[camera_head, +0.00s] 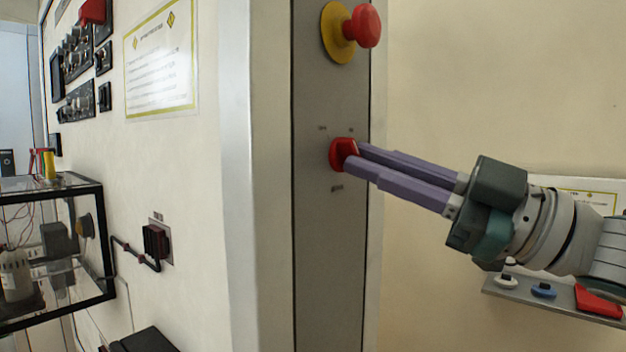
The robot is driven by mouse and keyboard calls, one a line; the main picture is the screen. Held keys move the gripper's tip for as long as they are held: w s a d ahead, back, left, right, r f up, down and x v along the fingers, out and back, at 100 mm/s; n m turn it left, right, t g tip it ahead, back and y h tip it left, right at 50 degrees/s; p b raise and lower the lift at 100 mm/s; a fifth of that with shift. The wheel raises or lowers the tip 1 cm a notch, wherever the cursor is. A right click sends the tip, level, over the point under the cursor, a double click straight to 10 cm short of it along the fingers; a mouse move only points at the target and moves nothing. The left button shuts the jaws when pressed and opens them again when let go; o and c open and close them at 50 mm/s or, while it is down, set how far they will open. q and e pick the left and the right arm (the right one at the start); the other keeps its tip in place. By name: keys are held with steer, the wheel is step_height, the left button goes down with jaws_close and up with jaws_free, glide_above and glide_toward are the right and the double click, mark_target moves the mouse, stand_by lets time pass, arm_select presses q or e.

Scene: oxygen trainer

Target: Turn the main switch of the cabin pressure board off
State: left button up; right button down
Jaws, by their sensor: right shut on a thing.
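The main switch (340,154) is a small red rotary knob on a narrow grey vertical panel (325,270). Small labels sit around it, too small to read. My right gripper (352,157) reaches in from the right with its two long purple fingers. Its fingertips are at the red knob and shut on it. The fingers hide the right part of the knob, so its exact angle is hard to tell. My left gripper is not in view.
A red mushroom button on a yellow base (345,32) sticks out above the knob. A glass-sided case (105,240) stands at the left. A small shelf with coloured controls (545,303) is below my right arm. The panel below the knob is clear.

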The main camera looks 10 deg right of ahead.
steer(key=shift+r+n+g, duration=0.1)
steer(key=shift+n+g, duration=0.3)
steer(key=shift+n, duration=0.8)
steer(key=c, duration=0.9)
jaws_free()
steer(key=shift+b, duration=0.3)
steer(key=b+v, duration=0.4)
steer(key=v, duration=0.6)
steer(key=shift+w+b, duration=0.1)
steer(key=shift+b, duration=0.2)
